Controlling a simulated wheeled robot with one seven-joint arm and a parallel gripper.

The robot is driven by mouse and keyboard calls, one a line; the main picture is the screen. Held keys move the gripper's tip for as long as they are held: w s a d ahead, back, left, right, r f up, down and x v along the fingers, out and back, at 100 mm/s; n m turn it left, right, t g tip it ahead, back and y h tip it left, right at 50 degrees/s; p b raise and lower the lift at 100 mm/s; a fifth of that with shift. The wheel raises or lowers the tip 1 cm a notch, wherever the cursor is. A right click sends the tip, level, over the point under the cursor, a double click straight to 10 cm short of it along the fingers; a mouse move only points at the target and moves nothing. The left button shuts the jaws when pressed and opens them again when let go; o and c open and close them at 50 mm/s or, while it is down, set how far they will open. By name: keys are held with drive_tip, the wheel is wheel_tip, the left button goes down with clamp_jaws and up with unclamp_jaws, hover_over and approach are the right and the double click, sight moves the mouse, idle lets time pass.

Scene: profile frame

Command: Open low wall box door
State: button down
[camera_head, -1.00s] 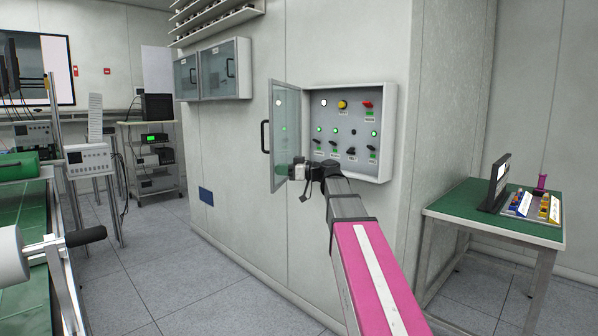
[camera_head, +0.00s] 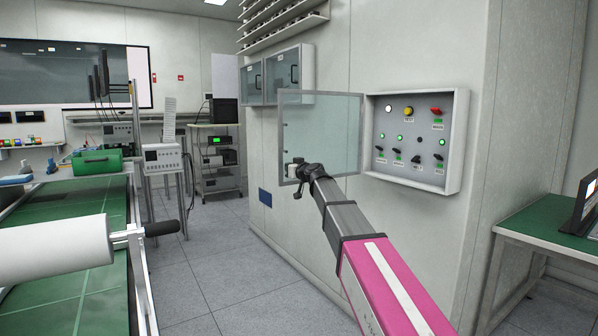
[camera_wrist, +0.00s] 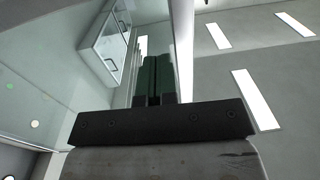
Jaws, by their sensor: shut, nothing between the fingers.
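The low wall box (camera_head: 456,140) is on the wall right of centre in the head view, with buttons, knobs and lit indicators on its panel (camera_head: 408,138). Its glass door (camera_head: 325,130) stands wide open, swung out to the left of the box. My gripper (camera_head: 297,170) is at the lower left part of the door, by its bottom edge. I cannot tell whether it touches the door. In the wrist view the green fingers (camera_wrist: 153,80) are together with nothing between them. The door's pale frame (camera_wrist: 182,50) runs just right of them, and its glass is at the left.
Two closed wall boxes (camera_head: 283,72) hang higher on the wall, beyond the door. A green-topped table (camera_head: 548,228) stands at the right. A bench with a white roller (camera_head: 55,248) is at the left. Grey floor (camera_head: 235,270) lies free between bench and wall.

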drive_tip(key=shift+x, duration=1.15)
drive_tip(key=shift+s, duration=0.1)
drive_tip(key=s+a+v, duration=0.1)
drive_tip(key=v, duration=1.2)
drive_tip(key=shift+s, duration=0.35)
drive_tip(key=s+d+f+m+g+h, duration=0.1)
drive_tip(key=s+d+f+g+h, duration=0.15)
drive_tip(key=f, duration=0.75)
drive_tip(key=s+d+f+m+g+h, duration=0.15)
drive_tip(key=d+f, duration=0.25)
drive_tip(key=f, duration=0.6)
drive_tip(key=s+d+f+g+h, duration=0.1)
drive_tip(key=s+d+f+g, duration=0.2)
drive_tip(key=f, duration=0.7)
drive_tip(key=s+d+f+m+g+h, duration=0.2)
drive_tip(key=s+d+f+g+h, duration=0.1)
drive_tip(key=s+d+f, duration=0.5)
drive_tip(key=s+d+f+m+g+h, duration=0.3)
drive_tip(key=s+d+f, duration=0.5)
drive_tip(key=s+f, duration=0.3)
wheel_tip(320, 180, down, 2)
drive_tip(key=shift+s+f+g, duration=0.1)
drive_tip(key=shift+s+g, duration=0.05)
drive_tip(key=shift+g, duration=0.35)
